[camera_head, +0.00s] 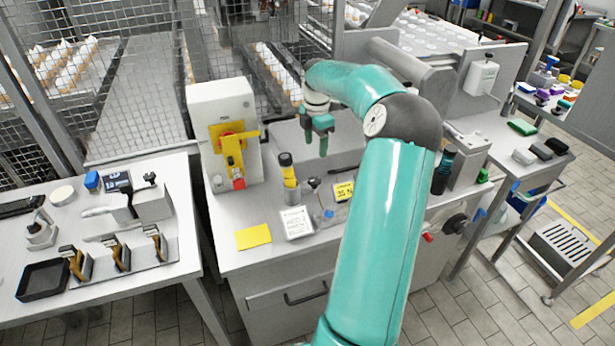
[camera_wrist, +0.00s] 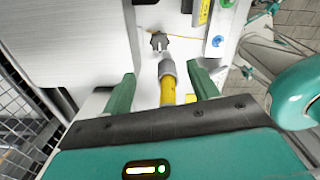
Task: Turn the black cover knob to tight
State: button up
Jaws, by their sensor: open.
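A small black knob (camera_head: 314,183) stands up on the worktop, right of a yellow cylinder with a black top (camera_head: 290,180). In the wrist view a dark lobed knob (camera_wrist: 158,40) shows beyond the fingertips; it seems to be the same one. The yellow cylinder (camera_wrist: 168,90) lies in view between the fingers, but I cannot tell its depth. My gripper (camera_head: 316,142) points down above the worktop, its green fingers spread and empty. In the wrist view my gripper (camera_wrist: 161,70) is apart from the knob. The knob's tightness cannot be read.
A white machine with a yellow and red switch (camera_head: 228,150) stands left of the gripper. A white card (camera_head: 296,222), a yellow note (camera_head: 254,236) and a yellow label (camera_head: 343,191) lie on the worktop. Other black knobs show on the left table (camera_head: 150,178) and the cabinet front (camera_head: 455,223).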

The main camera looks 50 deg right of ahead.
aim_at(314, 180)
notch_tip(314, 180, down, 13)
jog(key=shift+w+f, duration=0.15)
jog(key=shift+f, duration=0.05)
dwell(0.3)
jog(key=c, duration=1)
